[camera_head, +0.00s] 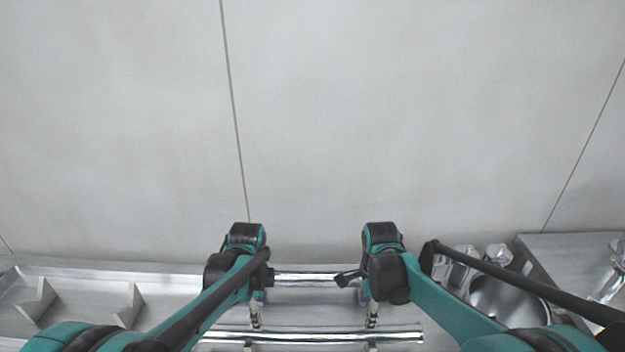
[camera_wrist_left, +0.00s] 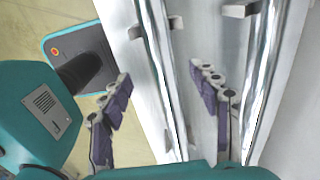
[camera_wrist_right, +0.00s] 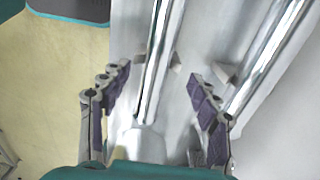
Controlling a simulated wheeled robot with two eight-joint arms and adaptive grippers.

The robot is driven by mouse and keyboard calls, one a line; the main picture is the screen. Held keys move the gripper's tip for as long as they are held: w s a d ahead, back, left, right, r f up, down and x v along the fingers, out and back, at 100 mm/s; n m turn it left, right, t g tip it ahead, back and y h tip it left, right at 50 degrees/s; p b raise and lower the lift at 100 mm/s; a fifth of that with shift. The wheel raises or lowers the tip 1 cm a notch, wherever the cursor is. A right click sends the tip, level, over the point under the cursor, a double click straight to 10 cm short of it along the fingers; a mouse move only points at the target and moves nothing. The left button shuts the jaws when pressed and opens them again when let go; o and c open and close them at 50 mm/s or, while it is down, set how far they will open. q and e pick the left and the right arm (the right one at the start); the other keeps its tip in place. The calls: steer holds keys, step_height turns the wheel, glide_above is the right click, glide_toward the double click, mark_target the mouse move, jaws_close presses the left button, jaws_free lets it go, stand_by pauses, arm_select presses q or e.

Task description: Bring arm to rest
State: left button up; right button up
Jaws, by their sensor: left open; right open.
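My left gripper (camera_wrist_left: 160,95) is open in the left wrist view. Its two purple-padded fingers are spread, with a shiny metal rail (camera_wrist_left: 158,70) passing between them and nothing held. My right gripper (camera_wrist_right: 158,88) is open in the right wrist view. Its fingers stand on either side of a shiny rail (camera_wrist_right: 160,60), and I see no contact with it. In the head view both arms reach forward, side by side, over the metal rails (camera_head: 320,335); the fingers there are mostly hidden by my wrists.
A metal counter (camera_head: 80,273) with upright brackets (camera_head: 128,305) lies at the left. A round metal bowl (camera_head: 505,300) and small metal containers (camera_head: 497,254) stand at the right, near a raised metal surface (camera_head: 570,255). A bare grey wall (camera_head: 330,120) fills the back.

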arm_select(q)
steer(key=s+a+r+n+t, duration=0.2)
steer(key=s+r+n+t, duration=0.1)
steer(key=s+n, duration=0.4)
steer(key=s+a+r+n+t, duration=0.2)
steer(key=s+r+n+t, duration=0.2)
steer(key=s+n, duration=0.4)
steer(key=shift+s+n, duration=0.3)
steer(key=shift+n, duration=1.2)
arm_select(e)
steer(key=s+d+r+n+t, duration=0.2)
steer(key=s+r+n+t, duration=0.1)
steer(key=s+n, duration=0.4)
steer(key=s+d+r+n+t, duration=0.2)
steer(key=s+r+n+t, duration=0.1)
steer(key=s+n, duration=0.5)
steer(key=shift+s+r+n+t, duration=0.25)
steer(key=shift+r+n+t, duration=0.2)
steer(key=shift+n, duration=1.05)
